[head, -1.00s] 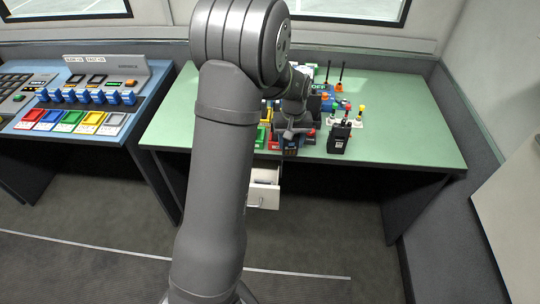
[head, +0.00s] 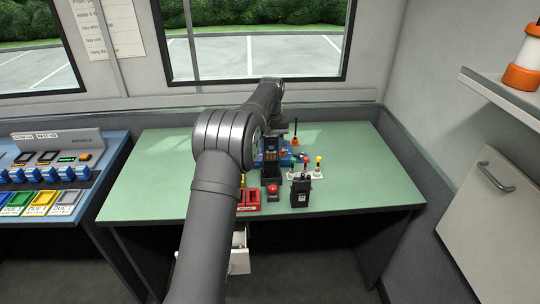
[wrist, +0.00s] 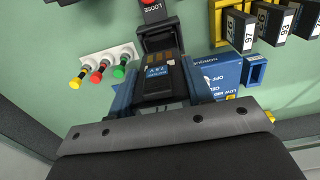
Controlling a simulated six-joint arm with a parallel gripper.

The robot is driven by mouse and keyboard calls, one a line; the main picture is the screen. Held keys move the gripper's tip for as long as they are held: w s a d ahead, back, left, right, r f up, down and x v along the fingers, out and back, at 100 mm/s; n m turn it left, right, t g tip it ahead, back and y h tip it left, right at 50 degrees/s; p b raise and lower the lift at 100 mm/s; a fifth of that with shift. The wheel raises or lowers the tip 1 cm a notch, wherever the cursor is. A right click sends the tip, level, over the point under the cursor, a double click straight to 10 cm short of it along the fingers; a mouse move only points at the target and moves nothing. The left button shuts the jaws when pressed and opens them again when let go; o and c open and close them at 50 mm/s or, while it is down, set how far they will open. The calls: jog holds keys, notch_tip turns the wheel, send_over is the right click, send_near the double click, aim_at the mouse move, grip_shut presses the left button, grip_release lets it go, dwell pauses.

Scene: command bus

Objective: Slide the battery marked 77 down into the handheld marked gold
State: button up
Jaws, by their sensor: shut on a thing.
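My gripper (wrist: 158,90) is shut on a dark battery (wrist: 162,73), one jaw on each side of it. A black handheld (head: 301,191) with short stubs on top stands upright near the desk's front, right of and nearer than the held battery. They are apart. The handheld's marking is too small to read, and it is not seen in the wrist view.
A black stand labelled LOOSE (wrist: 158,33) has a red button (head: 272,188). Batteries marked 97 (wrist: 237,28) and other numbers sit in a yellow rack (wrist: 219,30). Colored-knob levers (head: 307,170) rise behind the handheld. A blue unit (wrist: 215,75) is beside my gripper. The desk's right side is clear.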

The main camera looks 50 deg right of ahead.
aim_at(271, 161)
jog(key=shift+w+d, duration=0.1)
jog(key=shift+d, duration=0.1)
jog(key=shift+f, duration=2.1)
jog(key=shift+f, duration=2.1)
jog(key=o, duration=1.4)
jog(key=shift+a, duration=0.1)
jog(key=shift+o, duration=0.2)
jog(key=shift+f, duration=0.1)
jog(key=shift+r, duration=3.65)
jog(key=shift+f, duration=0.1)
